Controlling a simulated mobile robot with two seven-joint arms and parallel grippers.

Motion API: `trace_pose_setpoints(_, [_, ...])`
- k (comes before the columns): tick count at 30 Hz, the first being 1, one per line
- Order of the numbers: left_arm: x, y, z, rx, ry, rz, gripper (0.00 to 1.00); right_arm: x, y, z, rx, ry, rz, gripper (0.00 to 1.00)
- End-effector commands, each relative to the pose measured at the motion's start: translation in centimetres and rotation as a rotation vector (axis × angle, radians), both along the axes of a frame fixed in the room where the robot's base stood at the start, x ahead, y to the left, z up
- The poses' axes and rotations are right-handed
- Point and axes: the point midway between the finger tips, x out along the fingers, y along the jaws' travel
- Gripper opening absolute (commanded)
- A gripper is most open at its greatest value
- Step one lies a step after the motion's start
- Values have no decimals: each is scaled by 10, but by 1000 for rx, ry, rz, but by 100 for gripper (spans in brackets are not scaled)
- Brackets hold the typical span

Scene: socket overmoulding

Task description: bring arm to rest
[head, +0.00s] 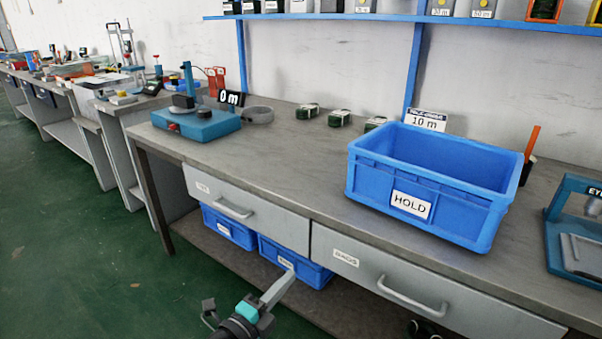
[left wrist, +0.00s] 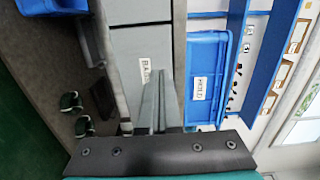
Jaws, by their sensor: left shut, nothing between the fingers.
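My left gripper (head: 288,278) is low in front of the bench, below drawer height in the head view. Its fingers are together and hold nothing. In the left wrist view the shut fingers (left wrist: 157,100) point towards the drawer fronts. My right gripper is in neither view.
A blue HOLD crate (head: 425,226) stands on the grey bench top (head: 290,155), and shows in the left wrist view (left wrist: 207,60). Closed drawers (head: 385,285) face me. Blue bins (head: 228,228) sit on the lower shelf. A blue device (head: 197,124) stands at left. Green floor (head: 80,240) is clear at left.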

Motion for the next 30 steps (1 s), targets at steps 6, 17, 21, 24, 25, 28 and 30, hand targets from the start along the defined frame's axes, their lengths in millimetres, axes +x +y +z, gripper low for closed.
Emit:
trace_pose_setpoints(6, [-9, 43, -21, -202, 201, 260, 0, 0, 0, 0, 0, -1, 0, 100])
trace_pose_setpoints(17, [-108, 120, -111, -653, 805, 847, 0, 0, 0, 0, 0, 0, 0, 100])
trace_pose_setpoints(21, [-163, 124, -139, -767, 1033, 1018, 0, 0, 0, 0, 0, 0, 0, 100])
trace_pose_setpoints(24, [-198, 122, -150, -819, 1169, 1111, 0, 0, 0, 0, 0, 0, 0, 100])
trace_pose_setpoints(25, [-209, 120, -153, -832, 1208, 1136, 0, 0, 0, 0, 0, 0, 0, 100])
trace_pose_setpoints(28, [-241, 115, -159, -867, 1330, 1213, 0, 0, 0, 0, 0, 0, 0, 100])
trace_pose_setpoints(30, [-263, 111, -161, -884, 1413, 1262, 0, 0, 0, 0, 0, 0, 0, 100])
